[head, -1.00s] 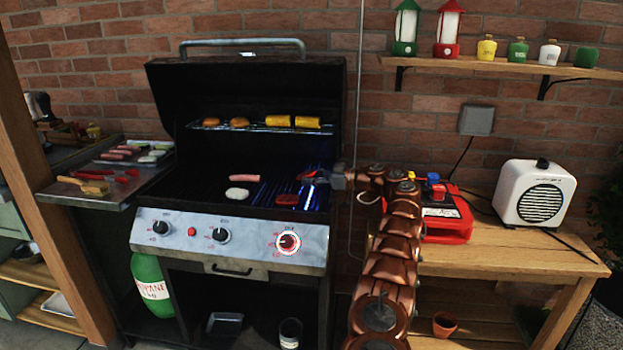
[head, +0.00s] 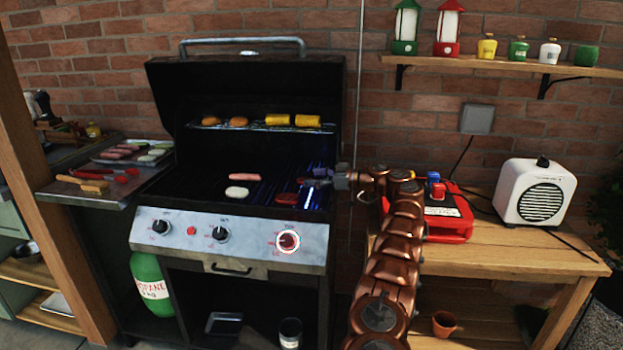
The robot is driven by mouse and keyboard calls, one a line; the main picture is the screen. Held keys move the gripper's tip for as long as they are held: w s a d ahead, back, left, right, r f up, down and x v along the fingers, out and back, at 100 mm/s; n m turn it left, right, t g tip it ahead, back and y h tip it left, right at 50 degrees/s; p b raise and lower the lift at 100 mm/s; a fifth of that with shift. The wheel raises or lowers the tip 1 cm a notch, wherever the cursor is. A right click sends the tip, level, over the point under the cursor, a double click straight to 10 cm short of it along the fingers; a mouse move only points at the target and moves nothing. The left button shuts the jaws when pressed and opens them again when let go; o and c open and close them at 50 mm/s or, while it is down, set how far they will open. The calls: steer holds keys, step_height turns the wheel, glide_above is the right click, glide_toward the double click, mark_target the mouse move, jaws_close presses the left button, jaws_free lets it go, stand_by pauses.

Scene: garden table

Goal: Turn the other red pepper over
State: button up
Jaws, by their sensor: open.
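Two red peppers lie on the right part of the grill grate, over the blue-lit burner. The nearer red pepper (head: 286,199) lies flat and fully in view. The farther red pepper (head: 302,181) is small in view, partly hidden by my gripper (head: 314,182). My gripper reaches in from the right side of the grill, its fingers low over the grate at the farther pepper. It is open. I cannot tell whether its fingers touch the pepper.
A sausage (head: 244,177) and a pale round piece (head: 237,192) lie left of the peppers. Corn (head: 292,121) and patties sit on the upper rack. The raised lid (head: 250,85) stands behind. A side-shelf tray (head: 145,155) holds more food. The left grate is clear.

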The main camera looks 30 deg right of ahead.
steer(key=v, duration=1.1)
steer(key=shift+d, duration=0.1)
stand_by(0.5)
